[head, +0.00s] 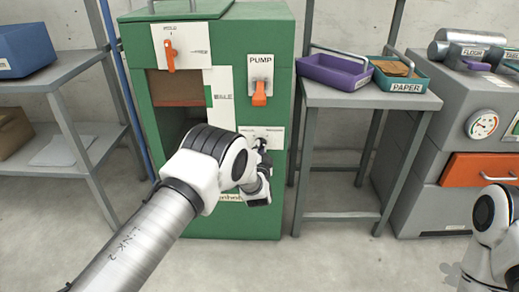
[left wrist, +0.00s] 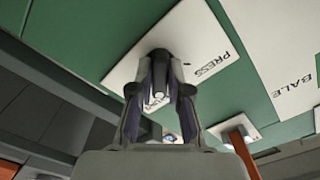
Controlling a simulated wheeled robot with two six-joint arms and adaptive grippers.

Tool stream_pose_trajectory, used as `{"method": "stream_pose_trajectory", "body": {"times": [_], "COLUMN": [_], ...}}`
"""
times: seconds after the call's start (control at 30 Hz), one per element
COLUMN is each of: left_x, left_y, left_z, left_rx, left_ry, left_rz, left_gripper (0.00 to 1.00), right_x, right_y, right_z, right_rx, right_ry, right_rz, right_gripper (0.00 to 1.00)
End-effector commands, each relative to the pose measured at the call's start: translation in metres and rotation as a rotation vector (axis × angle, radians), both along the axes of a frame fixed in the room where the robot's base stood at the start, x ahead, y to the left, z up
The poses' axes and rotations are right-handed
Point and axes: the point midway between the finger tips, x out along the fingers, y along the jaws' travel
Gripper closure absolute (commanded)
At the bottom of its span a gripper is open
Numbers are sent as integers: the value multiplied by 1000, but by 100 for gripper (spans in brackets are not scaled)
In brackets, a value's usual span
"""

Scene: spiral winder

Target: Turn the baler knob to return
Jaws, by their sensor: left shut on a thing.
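The green baler (head: 274,30) stands in the middle of the head view. The white knob plate (head: 272,132) is on its front, below the pump plate. My left gripper (head: 262,146) is at this plate, and my wrist hides much of that area. In the left wrist view my left gripper (left wrist: 160,66) is shut on the dark baler knob (left wrist: 159,76), in front of the white plate (left wrist: 205,32) marked PRESS. The fingers hide most of the knob, so its setting cannot be read. My right gripper is out of view; part of the right arm shows at lower right.
An orange switch (head: 169,55) and an orange PUMP lever (head: 259,93) are on the baler above my left gripper. A table (head: 345,101) with a purple tray (head: 335,71) and a teal PAPER tray (head: 408,85) stands right. A shelf (head: 50,75) stands left. Floor in front is clear.

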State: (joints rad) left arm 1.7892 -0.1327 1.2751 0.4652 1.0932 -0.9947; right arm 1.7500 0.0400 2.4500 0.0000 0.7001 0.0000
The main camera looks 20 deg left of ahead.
Motion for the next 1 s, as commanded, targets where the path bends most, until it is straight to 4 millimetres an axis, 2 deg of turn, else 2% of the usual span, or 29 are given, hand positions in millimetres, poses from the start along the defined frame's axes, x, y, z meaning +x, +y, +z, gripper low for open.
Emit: {"method": "stream_pose_trajectory", "body": {"times": [0.3, 0.33, 0.37, 0.4, 0.77, 0.87, 1.0], "left_x": [0, 0, 0, 0, -6, -21, -56], "left_y": [0, 0, 0, 0, -3, -7, -17], "left_z": [0, 0, 0, 0, 0, 0, 0], "left_rx": [3, 3, 3, 3, 2, 2, 5], "left_ry": [0, 0, 0, 0, 1, 3, 4], "left_rz": [-1, -1, -1, -1, -1, -2, -3], "left_gripper": [100, 73, 62, 58, 58, 58, 58], "right_x": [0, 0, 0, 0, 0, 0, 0], "right_y": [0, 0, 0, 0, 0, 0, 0], "right_z": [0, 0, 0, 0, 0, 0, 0], "right_rx": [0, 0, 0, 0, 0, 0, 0], "right_ry": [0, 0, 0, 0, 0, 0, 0], "right_rz": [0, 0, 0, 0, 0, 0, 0], "right_gripper": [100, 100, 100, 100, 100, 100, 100]}}
